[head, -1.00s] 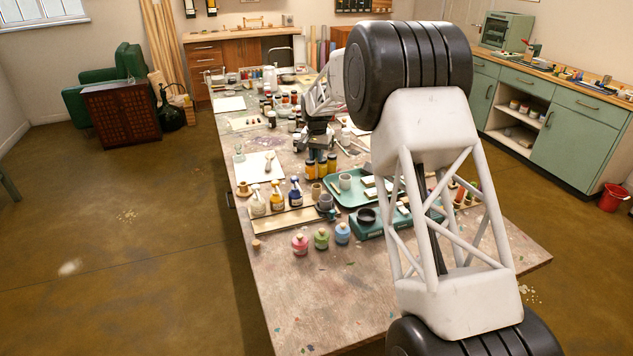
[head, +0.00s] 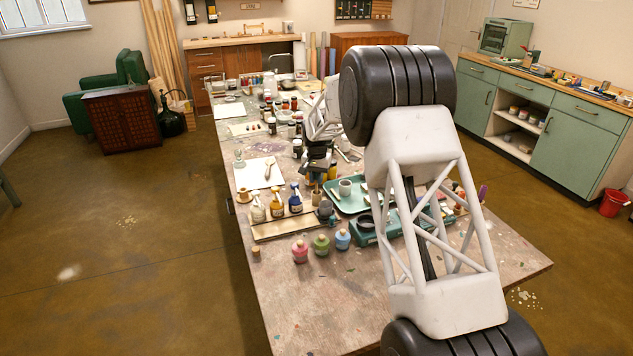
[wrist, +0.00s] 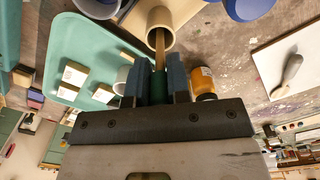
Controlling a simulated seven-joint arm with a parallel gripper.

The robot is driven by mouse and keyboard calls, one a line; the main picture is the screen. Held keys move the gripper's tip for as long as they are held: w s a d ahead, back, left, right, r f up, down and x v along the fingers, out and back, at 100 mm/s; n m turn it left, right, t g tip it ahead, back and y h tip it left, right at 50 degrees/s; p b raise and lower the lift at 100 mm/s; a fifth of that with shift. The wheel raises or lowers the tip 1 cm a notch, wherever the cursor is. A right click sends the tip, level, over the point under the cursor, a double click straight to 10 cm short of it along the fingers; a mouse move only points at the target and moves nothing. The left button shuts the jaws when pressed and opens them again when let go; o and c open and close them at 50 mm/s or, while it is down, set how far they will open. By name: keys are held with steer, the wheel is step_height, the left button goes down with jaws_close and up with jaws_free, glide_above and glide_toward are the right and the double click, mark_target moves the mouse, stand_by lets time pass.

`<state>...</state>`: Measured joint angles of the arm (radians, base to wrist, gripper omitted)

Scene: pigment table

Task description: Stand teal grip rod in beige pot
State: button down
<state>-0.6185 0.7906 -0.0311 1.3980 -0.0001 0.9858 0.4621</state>
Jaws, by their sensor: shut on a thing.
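The beige pot (head: 316,197) stands on the table between the dropper bottles and the teal tray in the head view. It also shows at the top of the wrist view (wrist: 153,14), mouth facing the camera. My gripper (wrist: 160,88) is shut on the green grip of the teal grip rod (wrist: 160,45). The rod's wooden shaft points away from the jaws, and its far end overlaps the pot's mouth. I cannot tell how deep the tip lies in the pot. In the head view my gripper (head: 318,170) is just behind and above the pot; the rod is hard to make out.
The teal tray (wrist: 72,50) with pale blocks and a light cup (wrist: 122,80) lies beside the pot. An orange jar (wrist: 203,80) is close to the jaws. Dropper bottles (head: 277,206) stand left of the pot.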

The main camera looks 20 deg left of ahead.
steer(key=shift+f, duration=0.7)
steer(key=shift+f, duration=0.1)
steer(key=c, duration=1.1)
jaws_free()
step_height(320, 180, up, 12)
steer(key=shift+r, duration=0.15)
steer(key=shift+d, duration=0.1)
